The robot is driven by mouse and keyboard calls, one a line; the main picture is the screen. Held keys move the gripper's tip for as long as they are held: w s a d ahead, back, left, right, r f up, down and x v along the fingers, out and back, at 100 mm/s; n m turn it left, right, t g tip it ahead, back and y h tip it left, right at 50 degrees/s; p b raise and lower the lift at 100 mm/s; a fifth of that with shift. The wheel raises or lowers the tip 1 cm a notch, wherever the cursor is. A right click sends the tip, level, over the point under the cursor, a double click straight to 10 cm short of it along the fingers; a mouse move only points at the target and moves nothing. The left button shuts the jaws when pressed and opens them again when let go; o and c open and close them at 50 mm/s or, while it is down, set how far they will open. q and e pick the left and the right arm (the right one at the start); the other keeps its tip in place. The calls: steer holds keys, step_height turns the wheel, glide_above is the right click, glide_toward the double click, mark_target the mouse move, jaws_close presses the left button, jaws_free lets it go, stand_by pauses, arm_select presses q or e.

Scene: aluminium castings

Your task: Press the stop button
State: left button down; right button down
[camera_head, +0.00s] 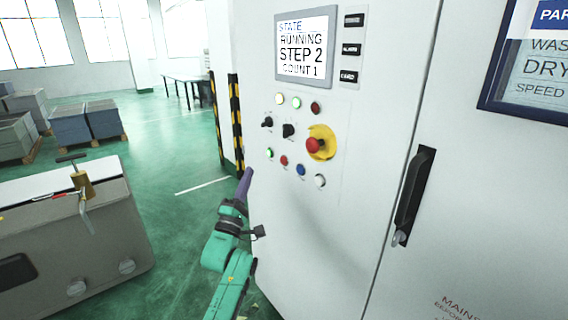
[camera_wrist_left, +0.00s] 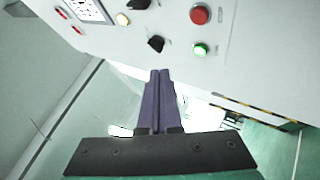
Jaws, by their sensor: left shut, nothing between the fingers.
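The control panel is on a white cabinet (camera_head: 340,220). A small red button (camera_head: 284,160) sits in its lower row, right of a lit green button (camera_head: 270,153); their labels are too small to read. A larger red mushroom button (camera_head: 313,145) on a yellow plate is above and to the right. In the left wrist view the red button (camera_wrist_left: 200,15) is beyond the green one (camera_wrist_left: 200,48). My left gripper (camera_head: 247,172) is shut and empty, its purple fingers (camera_wrist_left: 160,72) apart from the buttons, left of and slightly below the row. The right gripper is out of view.
A screen (camera_head: 305,48) reads RUNNING, STEP 2, COUNT 1. Black selector knobs (camera_head: 288,130), a blue button (camera_head: 300,169) and a white button (camera_head: 320,181) are close by. A door handle (camera_head: 413,195) projects at right. Striped posts (camera_head: 236,115) stand behind the cabinet's left edge.

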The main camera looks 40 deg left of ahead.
arm_select(q)
steer(key=shift+w+a+f, duration=0.1)
steer(key=b, duration=0.4)
glide_toward(284, 160)
steer(key=w+a+r, duration=0.3)
steer(key=w+r, duration=0.1)
steer(key=shift+a, duration=0.25)
steer(key=shift+s, duration=0.1)
stand_by(1.4)
steer(key=shift+w+d, duration=0.15)
steer(key=shift+w, duration=0.3)
